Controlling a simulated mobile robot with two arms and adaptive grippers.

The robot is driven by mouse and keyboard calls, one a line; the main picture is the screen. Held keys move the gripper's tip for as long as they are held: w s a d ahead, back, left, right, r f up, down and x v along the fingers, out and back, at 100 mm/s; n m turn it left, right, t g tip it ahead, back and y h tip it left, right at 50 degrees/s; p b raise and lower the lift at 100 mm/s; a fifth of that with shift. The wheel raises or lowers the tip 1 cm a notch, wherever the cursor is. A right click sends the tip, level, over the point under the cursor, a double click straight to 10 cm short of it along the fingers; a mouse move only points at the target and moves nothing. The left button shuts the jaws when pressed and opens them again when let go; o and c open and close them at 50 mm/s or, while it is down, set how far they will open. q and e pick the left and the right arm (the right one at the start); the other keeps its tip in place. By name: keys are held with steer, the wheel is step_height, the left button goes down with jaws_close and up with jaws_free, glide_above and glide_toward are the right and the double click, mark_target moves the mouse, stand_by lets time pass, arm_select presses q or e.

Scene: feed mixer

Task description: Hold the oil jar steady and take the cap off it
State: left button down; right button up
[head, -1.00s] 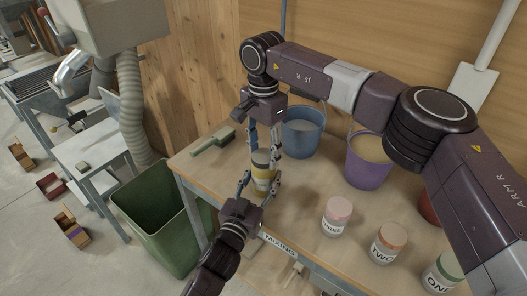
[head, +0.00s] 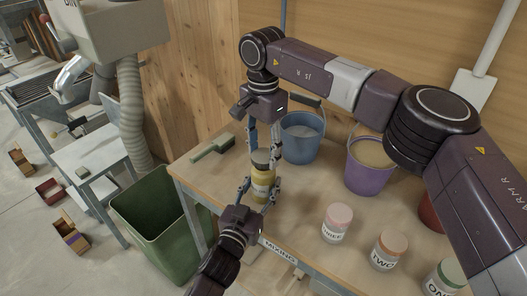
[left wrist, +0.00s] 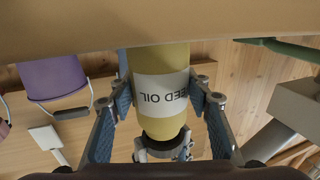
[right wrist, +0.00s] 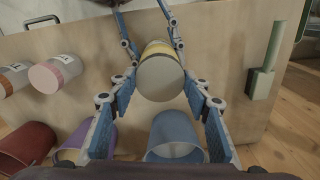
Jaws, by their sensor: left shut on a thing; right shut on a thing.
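The oil jar (head: 262,184) is yellow with a white label and looks upright near the table's front edge. Its label shows upside down in the left wrist view (left wrist: 162,88). My left gripper (head: 259,192) is shut around its body, one finger on each side. The cap (head: 261,160) is dark in the head view, and its round grey top faces the right wrist view (right wrist: 161,78). My right gripper (head: 261,153) reaches down from above and is shut on the cap. I cannot tell whether the cap and jar are apart, or whether the jar's bottom touches the table.
A blue bucket (head: 302,136) and a purple bucket (head: 369,166) stand behind and right. Lidded jars, pink (head: 337,223) and orange (head: 389,250) among them, stand at the front right. A green-handled brush (head: 212,147) lies left. A green bin (head: 158,222) stands below the table's left side.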

mark_target(263, 156)
steer(key=shift+r, duration=2)
arm_select(q)
steer(key=c, duration=1)
jaws_free()
steer(key=shift+o, duration=0.2)
steer(key=shift+s+a, duration=0.1)
